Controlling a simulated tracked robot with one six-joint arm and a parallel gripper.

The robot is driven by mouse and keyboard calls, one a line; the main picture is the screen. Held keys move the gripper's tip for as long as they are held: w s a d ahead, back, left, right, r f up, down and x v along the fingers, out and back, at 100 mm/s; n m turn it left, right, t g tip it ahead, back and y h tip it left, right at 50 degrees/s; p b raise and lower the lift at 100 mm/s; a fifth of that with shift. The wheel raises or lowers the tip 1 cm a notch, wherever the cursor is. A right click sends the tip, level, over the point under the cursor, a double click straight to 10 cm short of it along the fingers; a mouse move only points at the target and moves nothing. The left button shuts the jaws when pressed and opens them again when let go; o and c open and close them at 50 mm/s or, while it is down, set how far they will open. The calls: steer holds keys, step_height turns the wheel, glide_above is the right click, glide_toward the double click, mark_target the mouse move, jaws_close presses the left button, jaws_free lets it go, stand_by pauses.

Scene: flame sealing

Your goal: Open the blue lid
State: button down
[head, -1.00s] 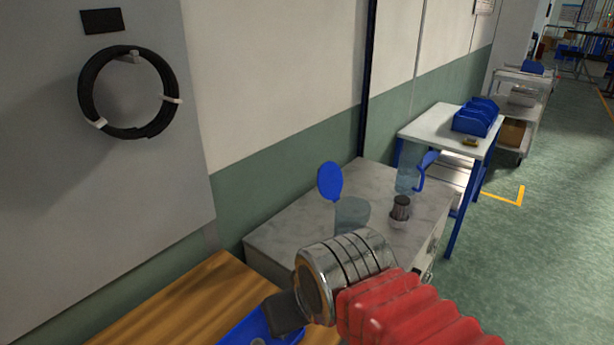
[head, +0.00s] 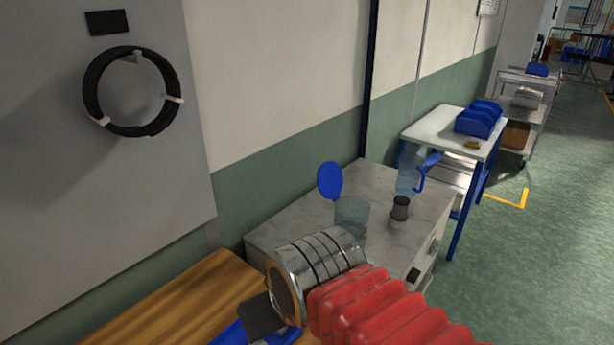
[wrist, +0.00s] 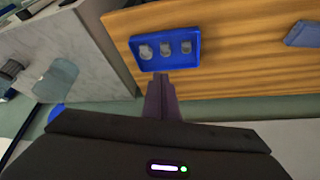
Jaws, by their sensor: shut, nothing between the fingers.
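The blue lid (head: 330,181) is a round disc standing upright at the back rim of a clear jar (head: 352,214), so the jar's top is open. The jar stands on a grey marble-topped cabinet (head: 290,222). In the wrist view the jar (wrist: 58,82) lies at the left, with a bit of the blue lid (wrist: 55,112) beside it. My gripper (wrist: 160,80) is shut and empty, apart from the jar and lid. Its fingers point toward a blue tray (wrist: 137,63) on the wooden table. In the head view only the dark gripper body shows clearly.
The blue tray holds 3 grey round pieces on the wooden table (head: 170,305). A dark-capped small container (head: 400,208) and a clear pitcher with a blue handle (head: 421,172) stand right of the jar. A blue-grey object (wrist: 303,34) lies farther along the wood.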

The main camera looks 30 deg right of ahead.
steer(key=w+d+n+g+h, duration=0.1)
steer(key=w+d+g+h, duration=0.35)
steer(key=w+d, duration=0.55)
steer(key=n+t+h, duration=0.2)
steer(key=n+h, duration=0.2)
steer(key=h, duration=1)
glide_toward(327, 180)
steer(key=w+a, duration=0.3)
steer(key=w, duration=0.3)
steer(key=shift+s+a+g, duration=0.15)
steer(key=shift+a+g, duration=0.1)
steer(key=w+d, duration=0.1)
steer(key=d, duration=0.9)
steer(key=shift+w+r, duration=0.15)
steer(key=shift+r, duration=0.2)
steer(key=shift+a, duration=0.1)
